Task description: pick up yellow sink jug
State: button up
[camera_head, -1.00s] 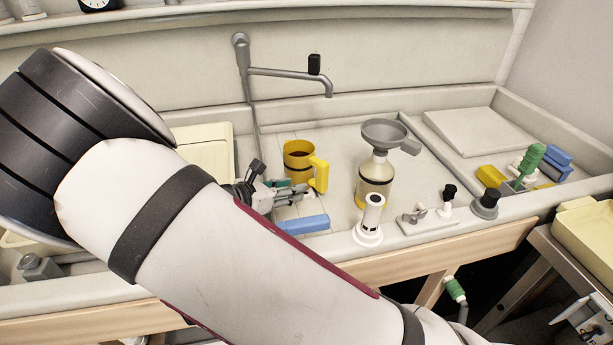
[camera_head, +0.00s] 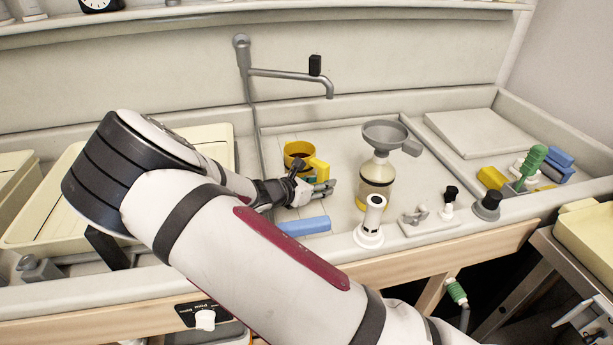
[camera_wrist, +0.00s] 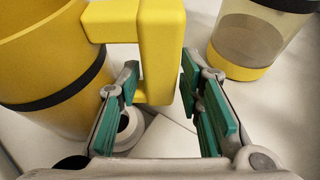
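The yellow jug (camera_head: 298,151) stands upright in the sink, left of the bottle with a funnel; its handle (camera_head: 319,168) points right. In the wrist view the jug body (camera_wrist: 55,60) with its black band is at the left, and its handle (camera_wrist: 160,50) comes down in front of the gap between my fingers. My gripper (camera_head: 328,187) is at the handle, in front of the jug. In the wrist view my gripper (camera_wrist: 160,95) is open, one green-padded finger on each side of the handle's lower part. I cannot tell whether either pad touches it.
A clear bottle with yellow base (camera_head: 375,180) and grey funnel (camera_head: 385,132) stands close to the right; it also shows in the wrist view (camera_wrist: 248,45). A blue block (camera_head: 305,226) and a white cylinder (camera_head: 371,215) are nearer the front edge. A grey faucet (camera_head: 290,74) hangs behind.

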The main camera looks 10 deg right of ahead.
aim_at(324, 164)
jog(key=shift+w+d+f, duration=0.2)
jog(key=shift+w+d, duration=0.05)
jog(key=shift+d, duration=0.2)
grip_shut()
jog(key=shift+r, duration=0.1)
notch_tip(324, 164, up, 10)
jog(key=shift+p, duration=0.35)
jog(key=shift+c, duration=2.2)
grip_release()
grip_shut()
